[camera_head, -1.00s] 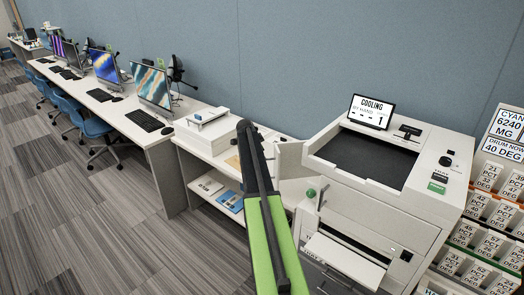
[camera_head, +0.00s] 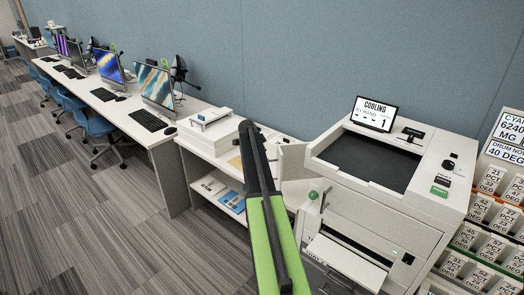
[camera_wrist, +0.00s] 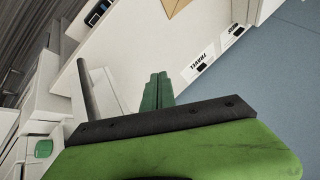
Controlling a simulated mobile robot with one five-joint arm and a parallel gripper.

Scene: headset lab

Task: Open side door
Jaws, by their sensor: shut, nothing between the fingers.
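The white printer (camera_head: 385,215) stands at the right in the head view, its small screen reading COOLING. A pale upright panel (camera_head: 293,160) sticks out from its left side beside my arm. It looks like the side door standing partly out, but its hinge and full edge are hidden. A green round knob (camera_head: 313,195) and an upright grey bar (camera_head: 325,197) sit at the printer's near left corner. In the wrist view my gripper's green fingers (camera_wrist: 157,91) are together and empty, to the right of a grey rod (camera_wrist: 88,88). Contact with the panel cannot be told.
A white counter (camera_head: 207,149) left of the printer carries a white box (camera_head: 211,127). An open tray (camera_head: 345,262) juts from the printer's front. A rack of labelled cartridges (camera_head: 490,215) stands close at its right. Desks with computers run left; the carpet (camera_head: 90,230) is clear.

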